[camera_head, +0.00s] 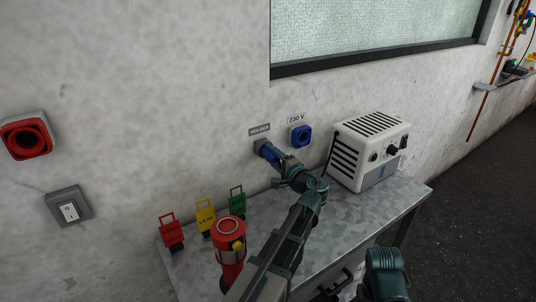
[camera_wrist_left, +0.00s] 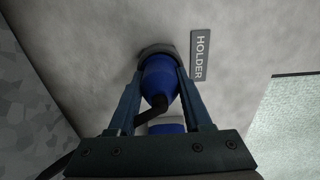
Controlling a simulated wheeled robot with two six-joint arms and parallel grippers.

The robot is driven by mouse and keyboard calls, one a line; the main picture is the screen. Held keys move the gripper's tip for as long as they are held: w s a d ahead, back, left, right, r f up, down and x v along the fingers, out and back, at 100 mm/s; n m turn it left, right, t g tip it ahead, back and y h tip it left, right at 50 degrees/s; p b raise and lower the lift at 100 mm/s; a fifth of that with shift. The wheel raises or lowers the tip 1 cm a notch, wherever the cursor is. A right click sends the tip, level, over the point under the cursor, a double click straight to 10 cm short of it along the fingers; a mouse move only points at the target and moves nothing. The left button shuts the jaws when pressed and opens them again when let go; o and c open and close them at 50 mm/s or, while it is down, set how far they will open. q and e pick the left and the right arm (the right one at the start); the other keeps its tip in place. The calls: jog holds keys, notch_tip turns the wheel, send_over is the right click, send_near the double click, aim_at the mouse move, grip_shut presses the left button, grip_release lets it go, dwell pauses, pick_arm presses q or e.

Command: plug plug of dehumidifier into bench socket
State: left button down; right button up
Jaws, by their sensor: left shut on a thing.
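The blue plug (camera_wrist_left: 158,80) of the dehumidifier sits with its front at the grey holder (camera_head: 260,145) on the wall, under the HOLDER label. My left gripper (camera_head: 268,152) is shut on the plug; in the left wrist view its two fingers flank the blue body. A short dark cord end (camera_wrist_left: 151,108) comes off the plug's back. The blue bench socket (camera_head: 300,135), labelled 230 V, is on the wall right of the holder and is empty. The white dehumidifier (camera_head: 362,158) stands on the bench at the right. My right gripper is not in view.
The metal bench (camera_head: 330,222) carries red, yellow (camera_head: 205,217) and green tags along the wall and a red cylinder (camera_head: 230,240) at its front left.

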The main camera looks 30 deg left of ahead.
pick_arm(q)
jog(key=shift+v, duration=3.05)
jog(key=shift+a, duration=0.2)
jog(key=v, duration=0.5)
jog(key=shift+w, duration=0.1)
dwell(0.3)
